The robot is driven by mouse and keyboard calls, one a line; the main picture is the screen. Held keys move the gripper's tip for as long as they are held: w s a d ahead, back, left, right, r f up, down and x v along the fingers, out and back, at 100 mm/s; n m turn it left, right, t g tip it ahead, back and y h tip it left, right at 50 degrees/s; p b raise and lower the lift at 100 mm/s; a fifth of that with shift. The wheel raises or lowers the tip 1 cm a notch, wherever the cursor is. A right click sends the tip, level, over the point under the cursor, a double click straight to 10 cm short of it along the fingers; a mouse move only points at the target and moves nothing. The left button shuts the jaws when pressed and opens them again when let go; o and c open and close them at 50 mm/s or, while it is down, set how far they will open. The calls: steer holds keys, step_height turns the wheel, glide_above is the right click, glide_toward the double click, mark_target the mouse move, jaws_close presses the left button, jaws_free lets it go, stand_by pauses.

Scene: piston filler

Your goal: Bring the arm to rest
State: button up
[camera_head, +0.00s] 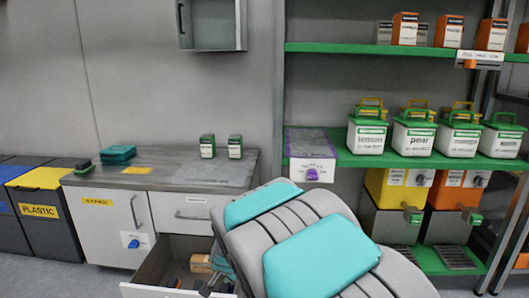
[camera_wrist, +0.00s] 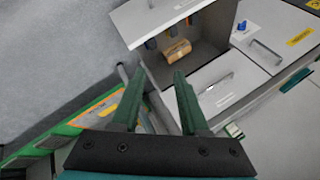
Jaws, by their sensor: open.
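My arm (camera_head: 310,235), grey with teal panels, reaches from the lower right across the front of the cabinet in the head view. My gripper (camera_wrist: 158,76) shows in the wrist view with two dark green fingers apart and nothing between them. It points toward an open drawer (camera_wrist: 222,30) that holds a brown block (camera_wrist: 177,51) and some dark items. In the head view the open drawer (camera_head: 150,272) is at the lower left of the arm, and the brown block (camera_head: 200,263) shows inside. The gripper's fingertips are not clear in the head view.
A green shelf (camera_head: 340,157) with several white canisters (camera_head: 413,137) stands at right. Yellow-lidded bin (camera_head: 40,178) at left.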

steer(key=s+d+r+n+g+h, duration=0.1)
steer(key=s+d+r+n+g, duration=0.1)
steer(key=s+d, duration=0.7)
steer(key=s+d+r+n+g+h, duration=0.1)
steer(key=s+d, duration=0.7)
steer(key=s, duration=0.8)
steer(key=s+d+r+n+g+h, duration=0.1)
steer(key=s+d+r+n+g, duration=0.1)
steer(key=s+d+g, duration=0.3)
steer(key=s+d+n, duration=0.1)
steer(key=s+d, duration=0.3)
steer(key=s, duration=0.4)
steer(key=shift+d+r+n, duration=0.3)
steer(key=shift+d, duration=0.05)
